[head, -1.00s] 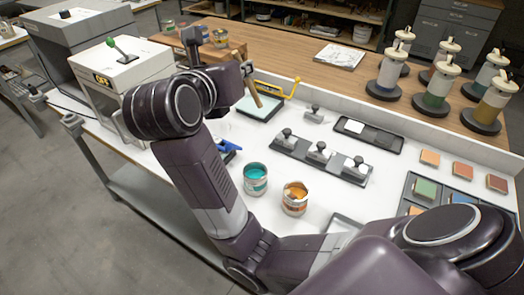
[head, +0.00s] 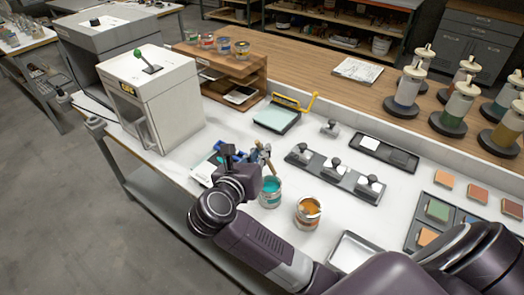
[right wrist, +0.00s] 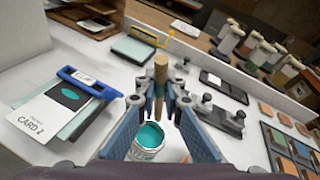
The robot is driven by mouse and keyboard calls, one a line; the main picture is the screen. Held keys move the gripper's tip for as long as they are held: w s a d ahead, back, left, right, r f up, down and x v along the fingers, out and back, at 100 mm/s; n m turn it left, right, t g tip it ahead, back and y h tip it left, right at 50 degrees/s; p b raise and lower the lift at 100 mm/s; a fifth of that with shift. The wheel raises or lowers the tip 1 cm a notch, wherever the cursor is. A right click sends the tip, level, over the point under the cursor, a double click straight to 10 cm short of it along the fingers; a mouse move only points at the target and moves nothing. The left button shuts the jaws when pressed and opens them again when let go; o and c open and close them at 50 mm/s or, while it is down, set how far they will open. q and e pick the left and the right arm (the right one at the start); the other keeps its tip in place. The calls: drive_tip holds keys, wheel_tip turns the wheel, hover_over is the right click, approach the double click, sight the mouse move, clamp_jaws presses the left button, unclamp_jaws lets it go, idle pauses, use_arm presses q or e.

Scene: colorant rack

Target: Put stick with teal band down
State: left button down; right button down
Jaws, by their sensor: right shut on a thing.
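My right gripper (head: 262,153) is low over the bench, just behind the can of teal paint (head: 271,191). In the right wrist view the gripper (right wrist: 159,100) is shut on a round wooden stick (right wrist: 160,72), whose plain upper end sticks up between the fingers. The stick's lower part and any teal band are hidden by the fingers. The teal paint can (right wrist: 149,141) shows below the fingers; I cannot tell whether the stick touches it. My left gripper is not in view.
A can of orange paint (head: 308,212) stands right of the teal one. A blue-clamped board with a card (right wrist: 42,118) lies to the left. A black tray with several knobbed weights (head: 335,175) is on the right. A white press (head: 150,95) and wooden shelf stand behind.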

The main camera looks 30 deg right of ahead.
drive_tip(key=shift+d+f, duration=0.1)
drive_tip(key=shift+f, duration=0.35)
